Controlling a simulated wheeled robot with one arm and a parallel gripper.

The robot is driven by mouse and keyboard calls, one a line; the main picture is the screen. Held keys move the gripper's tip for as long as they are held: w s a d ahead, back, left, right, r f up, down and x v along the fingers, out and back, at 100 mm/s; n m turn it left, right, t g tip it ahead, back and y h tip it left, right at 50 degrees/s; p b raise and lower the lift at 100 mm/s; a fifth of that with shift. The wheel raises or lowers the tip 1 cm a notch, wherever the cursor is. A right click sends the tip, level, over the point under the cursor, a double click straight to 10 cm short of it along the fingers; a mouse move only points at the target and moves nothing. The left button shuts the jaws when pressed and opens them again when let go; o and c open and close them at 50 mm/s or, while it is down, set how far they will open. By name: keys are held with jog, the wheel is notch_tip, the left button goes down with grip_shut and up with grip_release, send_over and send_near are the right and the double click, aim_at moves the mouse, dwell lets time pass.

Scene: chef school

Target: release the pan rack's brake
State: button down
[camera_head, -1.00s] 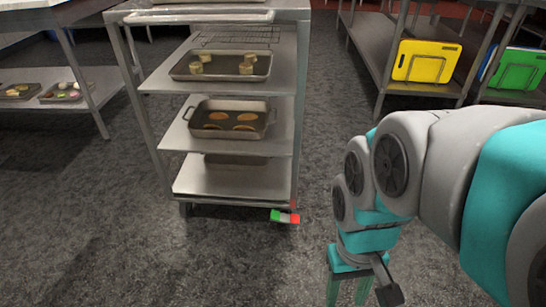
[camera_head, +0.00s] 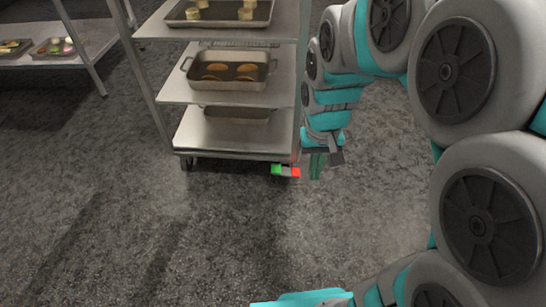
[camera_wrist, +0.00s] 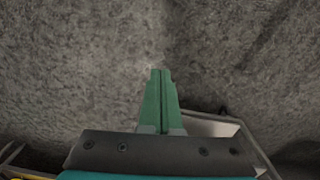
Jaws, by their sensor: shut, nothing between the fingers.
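The pan rack (camera_head: 225,141) is a metal shelf cart on casters, standing left of my arm in the head view. Its brake pedal (camera_head: 286,171) sticks out low at the rack's front right corner, with a green left end and a red right end. My gripper (camera_head: 316,176) points down just right of the red end, with a small gap in the picture; its height against the pedal is hard to tell. In the wrist view the green fingers (camera_wrist: 160,75) are together with nothing between them, over the grey floor. The pedal cannot be made out there.
The rack's shelves hold a pan of baked rounds (camera_head: 228,72) and a tray of small pastries (camera_head: 220,13). A side table with a tray (camera_head: 54,46) stands at the far left. The grey floor (camera_head: 190,235) in front of the rack is clear.

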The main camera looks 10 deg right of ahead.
jog(key=w+a+f+t+b, duration=0.1)
jog(key=w+f, duration=0.4)
jog(key=w, duration=0.3)
jog(key=w+a+f+t+b, duration=0.1)
jog(key=w+f, duration=0.4)
jog(key=w, duration=0.3)
jog(key=m+t+b, duration=0.1)
send_over(274, 165)
jog(key=s, duration=0.4)
notch_tip(274, 165, down, 14)
jog(key=shift+s+d, duration=0.15)
jog(key=shift+d, duration=0.25)
jog(key=shift+f, duration=0.15)
jog(key=x, duration=1.2)
jog(key=shift+a+f, duration=0.5)
jog(key=shift+f, duration=0.4)
